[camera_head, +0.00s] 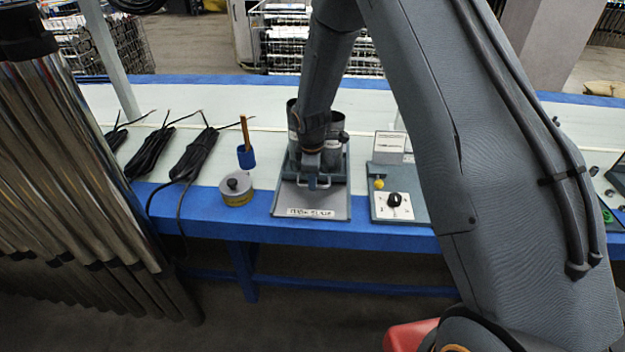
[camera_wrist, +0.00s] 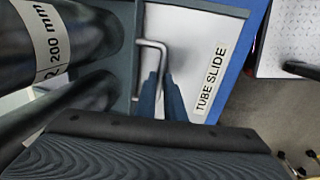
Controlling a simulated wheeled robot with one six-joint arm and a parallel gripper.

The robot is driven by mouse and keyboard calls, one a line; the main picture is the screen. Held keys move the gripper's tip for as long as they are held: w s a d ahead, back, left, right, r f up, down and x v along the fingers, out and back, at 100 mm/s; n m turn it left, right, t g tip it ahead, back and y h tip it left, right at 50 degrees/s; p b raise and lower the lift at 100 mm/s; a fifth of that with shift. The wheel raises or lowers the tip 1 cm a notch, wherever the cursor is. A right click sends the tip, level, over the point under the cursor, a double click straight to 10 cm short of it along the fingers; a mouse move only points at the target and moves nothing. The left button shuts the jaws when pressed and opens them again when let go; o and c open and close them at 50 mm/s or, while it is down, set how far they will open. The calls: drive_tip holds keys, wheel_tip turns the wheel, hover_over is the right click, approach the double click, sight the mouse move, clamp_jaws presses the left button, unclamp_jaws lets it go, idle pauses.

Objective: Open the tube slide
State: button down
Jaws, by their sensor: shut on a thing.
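The tube slide is a grey tray (camera_head: 283,202) with a white front label, on the blue table. Its "TUBE SLIDE" label also shows in the wrist view (camera_wrist: 209,82). Dark tubes (camera_head: 332,150) stand upright in the holder at its back, partly hidden by my arm. They fill the left of the wrist view, one marked 200 mm (camera_wrist: 70,38). A thin U-shaped metal handle (camera_wrist: 152,43) stands in front of the tubes. My gripper (camera_head: 312,183) is over the tray and shut on this handle; its narrow fingers (camera_wrist: 161,88) cover part of the bar.
A round yellow-grey container (camera_head: 236,190) and a blue cup with a brown stick (camera_head: 246,157) stand left of the slide. A control box with a black knob (camera_head: 394,200) is close on the right. Black cable bundles (camera_head: 195,155) lie at the left, near long metal pipes (camera_head: 90,170).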

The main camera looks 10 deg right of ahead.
drive_tip(key=shift+s+a+p, duration=0.2)
drive_tip(key=shift+s+p, duration=0.2)
drive_tip(key=shift+s, duration=0.6)
drive_tip(key=c, duration=1.8)
unclamp_jaws()
drive_tip(key=shift+c, duration=0.2)
wheel_tip(320, 180, up, 8)
drive_tip(key=s, duration=0.1)
drive_tip(key=shift+s+a+f+b, duration=0.15)
drive_tip(key=shift+s+b, duration=0.05)
drive_tip(key=shift+b, duration=0.1)
